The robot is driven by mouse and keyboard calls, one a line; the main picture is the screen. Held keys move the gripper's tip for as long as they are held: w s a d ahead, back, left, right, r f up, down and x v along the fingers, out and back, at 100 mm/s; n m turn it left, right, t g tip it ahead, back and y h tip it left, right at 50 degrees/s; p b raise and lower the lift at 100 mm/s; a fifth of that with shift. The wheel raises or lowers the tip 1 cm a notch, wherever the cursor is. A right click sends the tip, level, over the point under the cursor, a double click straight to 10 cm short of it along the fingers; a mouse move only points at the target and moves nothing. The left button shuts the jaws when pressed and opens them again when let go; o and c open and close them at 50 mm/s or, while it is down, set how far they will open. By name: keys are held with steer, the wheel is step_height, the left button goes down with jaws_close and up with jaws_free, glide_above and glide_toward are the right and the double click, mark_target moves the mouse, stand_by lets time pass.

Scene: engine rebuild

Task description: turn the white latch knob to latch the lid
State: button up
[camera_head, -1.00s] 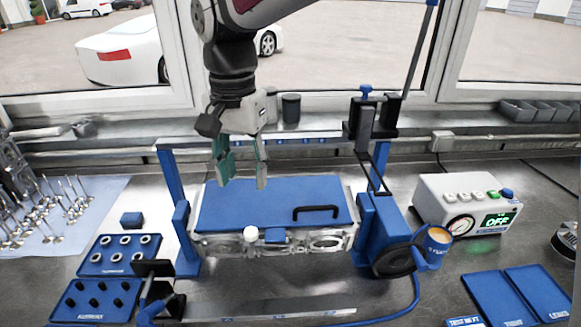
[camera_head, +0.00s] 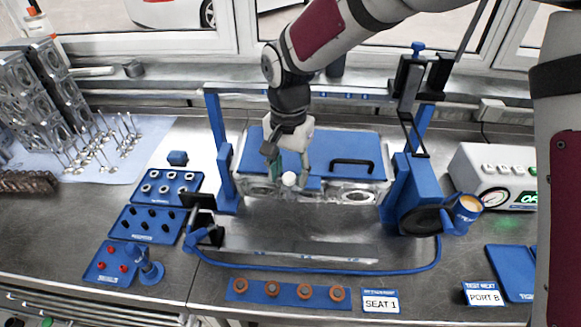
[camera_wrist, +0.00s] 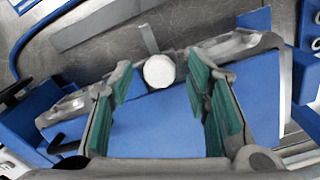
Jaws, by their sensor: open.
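The white latch knob (camera_head: 289,179) sits at the front edge of the blue lid (camera_head: 345,146), near a small blue block on that edge. In the wrist view the round knob (camera_wrist: 159,71) shows just beyond the gap between the fingertips. My gripper (camera_head: 288,168) is open, with green-padded fingers pointing down over the front of the lid. In the wrist view my gripper (camera_wrist: 160,88) has its pads apart on either side, with nothing held between them. Whether a pad touches the knob I cannot tell. A black handle (camera_head: 352,162) lies on the lid, right of the gripper.
Blue posts (camera_head: 226,165) flank the lid. A black round part and a cup (camera_head: 466,207) stand at the right, by a white gauge box (camera_head: 490,175). Blue trays (camera_head: 145,224) lie at the left. A blue hose (camera_head: 330,271) runs across the front.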

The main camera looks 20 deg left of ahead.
jaws_close()
steer(key=shift+n, duration=0.4)
steer(key=n+b, duration=0.1)
steer(key=n, duration=0.3)
steer(key=shift+h, duration=0.3)
steer(key=n+b, duration=0.1)
steer(key=n, duration=0.3)
steer(key=shift+a+t, duration=0.1)
steer(key=shift+t, duration=0.2)
steer(key=n+b, duration=0.1)
steer(key=n, duration=0.3)
steer(key=shift+n, duration=0.4)
steer(key=shift+s+n+t+b, duration=0.15)
steer(key=shift+n+t+b, duration=0.3)
steer(key=shift+n, duration=1.65)
